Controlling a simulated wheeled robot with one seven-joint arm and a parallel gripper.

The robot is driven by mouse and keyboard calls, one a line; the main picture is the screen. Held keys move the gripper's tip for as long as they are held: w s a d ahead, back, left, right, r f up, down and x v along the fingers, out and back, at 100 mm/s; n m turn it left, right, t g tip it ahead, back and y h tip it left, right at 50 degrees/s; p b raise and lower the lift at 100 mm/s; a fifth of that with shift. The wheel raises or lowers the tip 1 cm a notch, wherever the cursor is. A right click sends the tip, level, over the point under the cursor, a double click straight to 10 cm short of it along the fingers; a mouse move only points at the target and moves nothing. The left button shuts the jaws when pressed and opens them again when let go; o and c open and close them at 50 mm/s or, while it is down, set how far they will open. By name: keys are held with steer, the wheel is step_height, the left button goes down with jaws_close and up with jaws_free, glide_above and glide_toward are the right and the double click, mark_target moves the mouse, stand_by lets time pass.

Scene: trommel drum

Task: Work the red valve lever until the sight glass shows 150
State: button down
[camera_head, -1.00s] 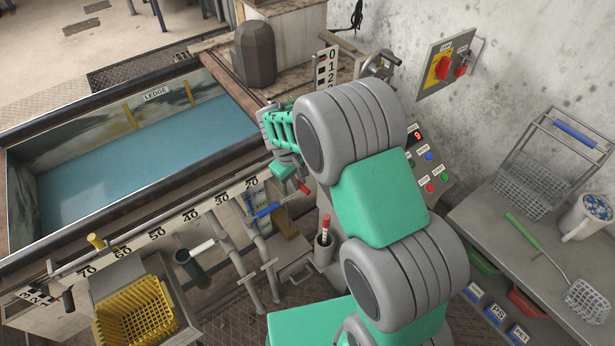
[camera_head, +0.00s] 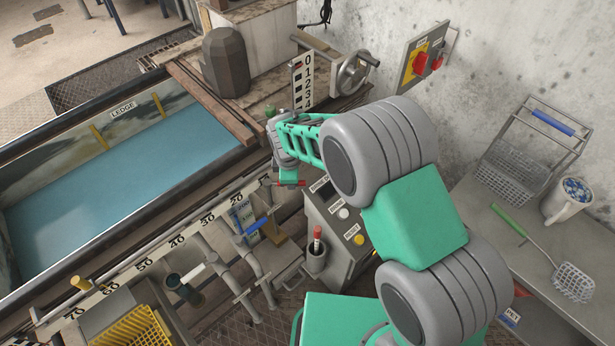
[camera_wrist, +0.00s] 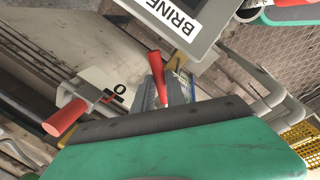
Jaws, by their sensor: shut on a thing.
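The red valve lever (camera_head: 292,183) shows as a short red piece at the tip of my gripper (camera_head: 285,178), beside the tank's near rim. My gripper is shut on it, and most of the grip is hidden. In the wrist view, a tapered red handle (camera_wrist: 157,76) runs down to the dark edge of my gripper (camera_wrist: 160,112). A bluish upright panel with numbers, seemingly the sight glass (camera_head: 242,214), stands left of the gripper. Its level is too small to read. In the wrist view, part of a bluish piece shows behind the red handle.
A second red handle (camera_wrist: 65,118) sits on a bracket at left in the wrist view, near a BRINE box (camera_wrist: 185,22). The water tank (camera_head: 110,190) lies left.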

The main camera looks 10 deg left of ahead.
steer(key=shift+w, duration=0.1)
steer(key=shift+a, duration=0.1)
stand_by(0.3)
steer(key=c, duration=1.4)
jaws_free()
steer(key=shift+o, duration=0.2)
step_height(320, 180, up, 8)
steer(key=s+p, duration=0.1)
steer(key=shift+s+d+f, duration=0.15)
steer(key=shift+s+d, duration=0.05)
steer(key=shift+s, duration=0.05)
